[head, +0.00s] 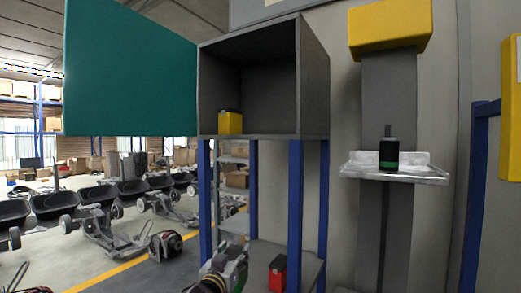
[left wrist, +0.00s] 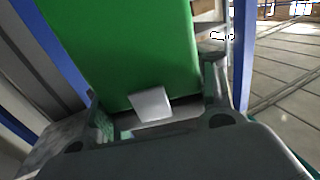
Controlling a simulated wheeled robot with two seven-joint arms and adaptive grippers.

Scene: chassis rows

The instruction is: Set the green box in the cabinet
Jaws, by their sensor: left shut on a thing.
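The green box (left wrist: 125,50) fills the upper middle of the left wrist view, between the fingers of my left gripper (left wrist: 158,112). The gripper is shut on it. In the head view my left gripper (head: 232,266) is at the bottom, in front of the cabinet stand and well below the cabinet; only a little green shows there. The grey cabinet (head: 315,80) stands open, with its teal door (head: 130,72) swung out to the left. A yellow box (head: 230,122) stands inside at the front left. My right gripper is not in view.
Blue posts (head: 295,195) hold up the cabinet. A red box (head: 278,273) sits on the lower shelf between them. To the right, a small tray (head: 425,175) holds a dark can with a green band (head: 388,154). The cabinet's middle and right side are clear.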

